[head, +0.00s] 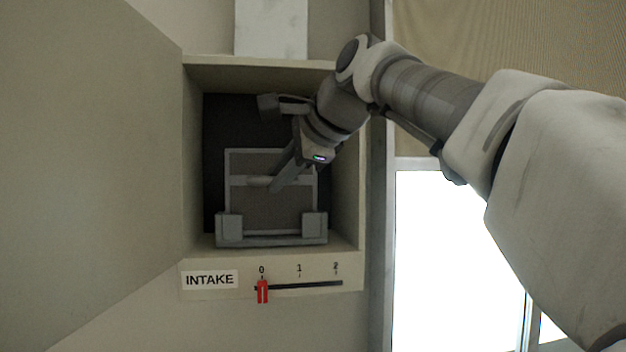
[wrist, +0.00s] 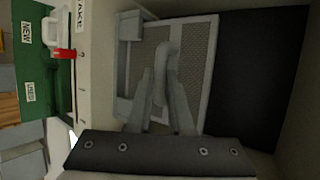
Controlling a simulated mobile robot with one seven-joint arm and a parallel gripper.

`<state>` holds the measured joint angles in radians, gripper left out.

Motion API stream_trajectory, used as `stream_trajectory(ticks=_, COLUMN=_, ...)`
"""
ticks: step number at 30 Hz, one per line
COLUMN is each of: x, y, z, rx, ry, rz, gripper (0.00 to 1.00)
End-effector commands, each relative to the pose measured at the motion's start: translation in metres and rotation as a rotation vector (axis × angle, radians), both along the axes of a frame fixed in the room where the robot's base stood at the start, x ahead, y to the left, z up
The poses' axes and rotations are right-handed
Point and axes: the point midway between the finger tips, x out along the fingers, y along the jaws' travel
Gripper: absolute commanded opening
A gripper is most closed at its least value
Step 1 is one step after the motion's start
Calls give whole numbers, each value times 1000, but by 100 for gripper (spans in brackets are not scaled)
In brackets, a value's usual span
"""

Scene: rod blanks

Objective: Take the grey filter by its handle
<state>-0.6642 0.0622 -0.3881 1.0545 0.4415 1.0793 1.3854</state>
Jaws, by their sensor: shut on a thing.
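The grey filter (head: 285,209) is a square mesh panel in a lighter frame, upright in the open intake box. Its lower corners sit behind the two blocks of a grey holder (head: 272,240). A pale bar handle (head: 257,181) crosses its front. My gripper (head: 273,184) reaches in from the upper right and is shut on the handle. In the wrist view, one finger lies on each side of the handle (wrist: 160,78), with the filter mesh (wrist: 194,58) behind. The fingers hide part of the handle.
The box wall (head: 346,165) stands close to the right of my wrist. Below are an INTAKE label (head: 209,280) and a red slider (head: 263,292) at 0. The wrist view shows a green surface (wrist: 30,60) with NEW and USED labels and a white handled item (wrist: 57,28).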

Motion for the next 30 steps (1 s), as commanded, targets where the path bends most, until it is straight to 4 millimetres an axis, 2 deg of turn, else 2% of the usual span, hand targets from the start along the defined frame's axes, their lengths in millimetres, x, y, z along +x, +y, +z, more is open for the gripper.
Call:
stream_trajectory(ticks=17, x=1, y=-1, z=74, rx=1, ry=-5, rz=-2, gripper=0)
stream_trajectory(ticks=30, x=1, y=0, z=92, rx=3, ry=-3, rz=-1, gripper=0)
